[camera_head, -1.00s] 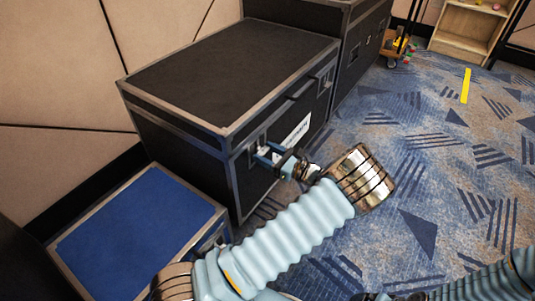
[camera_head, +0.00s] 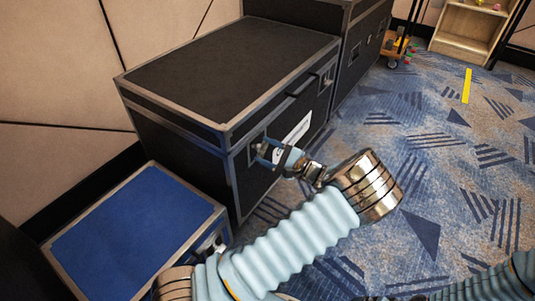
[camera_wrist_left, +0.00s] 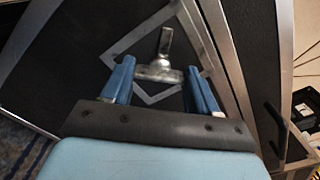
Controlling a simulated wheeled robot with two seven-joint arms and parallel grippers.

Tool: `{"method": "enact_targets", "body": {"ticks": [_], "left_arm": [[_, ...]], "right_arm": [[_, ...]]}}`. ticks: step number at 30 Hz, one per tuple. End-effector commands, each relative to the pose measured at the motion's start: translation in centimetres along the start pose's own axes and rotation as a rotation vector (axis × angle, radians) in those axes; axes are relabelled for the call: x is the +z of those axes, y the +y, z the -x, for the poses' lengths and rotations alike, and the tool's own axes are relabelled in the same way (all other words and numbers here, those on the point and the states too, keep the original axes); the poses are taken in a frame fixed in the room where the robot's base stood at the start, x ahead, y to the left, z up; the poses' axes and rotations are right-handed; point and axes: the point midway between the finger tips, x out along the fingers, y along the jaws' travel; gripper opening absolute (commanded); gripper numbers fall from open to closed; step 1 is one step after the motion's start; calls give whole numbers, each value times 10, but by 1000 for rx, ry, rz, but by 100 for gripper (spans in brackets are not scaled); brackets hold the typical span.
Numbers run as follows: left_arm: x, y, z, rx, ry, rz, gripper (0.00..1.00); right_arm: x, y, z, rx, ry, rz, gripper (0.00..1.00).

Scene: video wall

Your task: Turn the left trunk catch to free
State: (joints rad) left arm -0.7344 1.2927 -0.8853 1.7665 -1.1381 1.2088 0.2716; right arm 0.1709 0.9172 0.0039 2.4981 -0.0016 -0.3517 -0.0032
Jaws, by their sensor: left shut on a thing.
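The black trunk (camera_head: 225,80) with metal edging stands against the wall, a white label on its front. In the wrist view its left catch (camera_wrist_left: 160,68) is a metal crossbar with a tab, set in a diamond-looking recessed metal frame. My left gripper (camera_head: 265,151) is at the left part of the trunk's front. In the head view the gripper mostly hides the catch. My right gripper is out of frame; only part of that arm shows at the bottom right.
A low case with a blue top (camera_head: 135,235) stands left of my left arm. Another black case (camera_head: 362,40) stands behind the trunk. A small cart (camera_head: 397,50) and a wooden shelf (camera_head: 468,28) are farther back. The patterned carpet to the right is open.

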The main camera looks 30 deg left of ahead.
Motion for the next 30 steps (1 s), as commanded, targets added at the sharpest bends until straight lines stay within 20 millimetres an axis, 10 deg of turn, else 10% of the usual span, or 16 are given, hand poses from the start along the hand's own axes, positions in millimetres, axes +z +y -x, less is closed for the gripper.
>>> {"method": "enact_targets", "body": {"ticks": [30], "left_arm": [[-1, 2, 1, 2, 1, 751, 29]], "right_arm": [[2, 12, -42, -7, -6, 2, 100]]}}
